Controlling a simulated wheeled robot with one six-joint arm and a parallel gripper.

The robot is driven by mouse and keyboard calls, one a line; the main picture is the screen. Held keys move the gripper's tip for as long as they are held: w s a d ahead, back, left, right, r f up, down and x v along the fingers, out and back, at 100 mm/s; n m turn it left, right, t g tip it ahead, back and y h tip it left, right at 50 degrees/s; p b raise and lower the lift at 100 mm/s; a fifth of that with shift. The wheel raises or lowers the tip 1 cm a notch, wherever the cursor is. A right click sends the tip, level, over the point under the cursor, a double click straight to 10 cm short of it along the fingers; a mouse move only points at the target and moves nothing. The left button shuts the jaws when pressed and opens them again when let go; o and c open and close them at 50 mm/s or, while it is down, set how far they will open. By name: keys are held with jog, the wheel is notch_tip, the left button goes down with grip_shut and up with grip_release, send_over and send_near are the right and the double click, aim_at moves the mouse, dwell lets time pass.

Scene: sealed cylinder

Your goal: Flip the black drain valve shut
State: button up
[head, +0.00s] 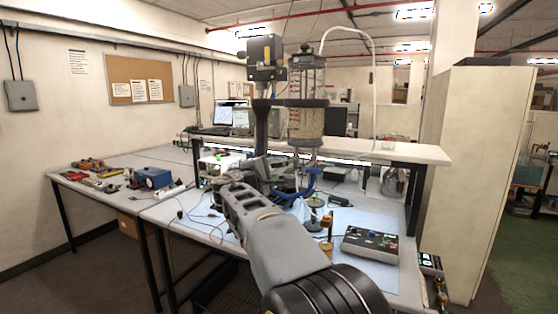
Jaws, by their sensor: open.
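The sealed cylinder (306,122) is clear, with pale grainy material inside, and is held upright on a dark stand above the bench. Beneath it are thin fittings and a curved blue part (309,183). I cannot pick out the black drain valve for certain among these small dark parts. My arm reaches in from the lower right and bends at the bench. My gripper (284,184) is small and partly hidden among the fittings below the cylinder. It appears open, with nothing seen between its fingers. I cannot tell whether it touches anything.
A control box (370,246) with knobs sits at the bench's front right. A dark small stand (315,212) stands below the cylinder. A blue device (152,178) and tools lie on the left table. A raised shelf (410,152) runs behind. Cables cross the bench.

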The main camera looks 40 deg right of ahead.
aim_at(275, 166)
jog(key=p+x, duration=0.2)
jog(key=x, duration=0.4)
jog(key=shift+w+d, duration=0.1)
jog(key=shift+d, duration=0.15)
jog(key=shift+c, duration=0.3)
grip_shut()
jog(key=shift+f+m+b, duration=0.2)
jog(key=shift+m+b, duration=0.2)
jog(key=shift+b, duration=0.65)
jog(key=shift+m+b, duration=0.3)
jog(key=shift+b, duration=0.45)
jog(key=shift+r+m+b, duration=0.3)
jog(key=shift+m+b, duration=0.4)
jog(key=shift+b, duration=0.3)
jog(key=shift+r+m, duration=0.3)
jog(key=shift+r, duration=0.05)
